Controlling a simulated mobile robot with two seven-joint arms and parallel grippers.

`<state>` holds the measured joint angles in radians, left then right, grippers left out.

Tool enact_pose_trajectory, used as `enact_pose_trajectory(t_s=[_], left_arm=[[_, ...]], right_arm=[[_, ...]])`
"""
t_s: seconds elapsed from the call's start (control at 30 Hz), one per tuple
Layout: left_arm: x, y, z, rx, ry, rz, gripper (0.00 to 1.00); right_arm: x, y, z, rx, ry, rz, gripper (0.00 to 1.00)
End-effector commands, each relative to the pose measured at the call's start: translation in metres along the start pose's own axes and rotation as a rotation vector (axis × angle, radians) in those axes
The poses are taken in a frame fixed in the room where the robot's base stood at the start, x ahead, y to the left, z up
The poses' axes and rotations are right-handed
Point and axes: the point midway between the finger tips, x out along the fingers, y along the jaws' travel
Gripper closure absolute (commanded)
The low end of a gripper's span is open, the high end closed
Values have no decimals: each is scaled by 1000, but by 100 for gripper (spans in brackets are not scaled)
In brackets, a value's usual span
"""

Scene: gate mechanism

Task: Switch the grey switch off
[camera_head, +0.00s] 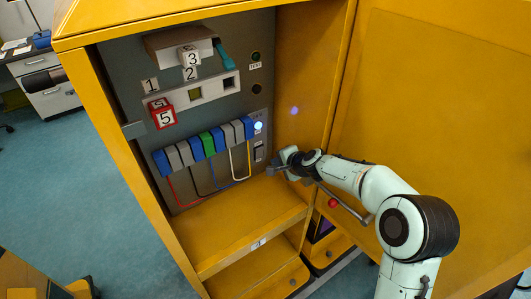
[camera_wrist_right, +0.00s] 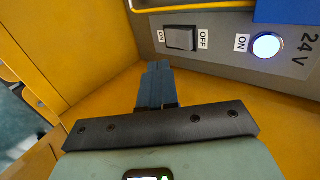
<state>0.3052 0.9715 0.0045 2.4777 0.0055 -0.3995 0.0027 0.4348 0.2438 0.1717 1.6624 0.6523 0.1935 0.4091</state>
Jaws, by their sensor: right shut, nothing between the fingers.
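The grey switch (camera_head: 259,151) is a small rocker on the grey panel inside the yellow cabinet, below a lit lamp. In the right wrist view the switch (camera_wrist_right: 180,38) has an ON label at its left and an OFF label at its right. Which side is pressed in is hard to tell. My right gripper (camera_head: 275,168) is shut and empty, in front of the panel and a little below and right of the switch. In the wrist view its dark blue fingers (camera_wrist_right: 158,68) point towards the switch and look apart from it. My left gripper is out of view.
The lit lamp (camera_wrist_right: 267,46) is marked ON, beside a 24V label. A row of blue, grey and green blocks (camera_head: 207,144) with wires sits left of the switch. Numbered cubes (camera_head: 163,115) are higher up. The yellow door (camera_head: 440,90) stands open at right; a shelf (camera_head: 235,230) lies below.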

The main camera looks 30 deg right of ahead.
Motion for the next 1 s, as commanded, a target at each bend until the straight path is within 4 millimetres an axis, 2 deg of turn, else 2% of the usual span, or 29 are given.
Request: enact_pose_trajectory(t_s=[0.03, 0.2, 0.3, 0.4, 0.6, 0.9, 1.0], left_arm=[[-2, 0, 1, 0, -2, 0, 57], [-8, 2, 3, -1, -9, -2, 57], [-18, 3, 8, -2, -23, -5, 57], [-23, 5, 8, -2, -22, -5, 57], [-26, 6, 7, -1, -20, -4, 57], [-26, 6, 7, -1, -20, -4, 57], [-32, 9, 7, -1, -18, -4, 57]], right_arm=[[12, 0, 1, 1, -3, 1, 100], [45, -3, 2, -1, -2, 0, 100], [53, -19, 2, -2, -2, -2, 100], [61, -25, 0, -2, 0, -2, 100], [68, -30, 0, -2, 0, 0, 100], [68, -29, 0, -1, 1, 0, 100], [67, -30, 0, -1, 0, 9, 100]])
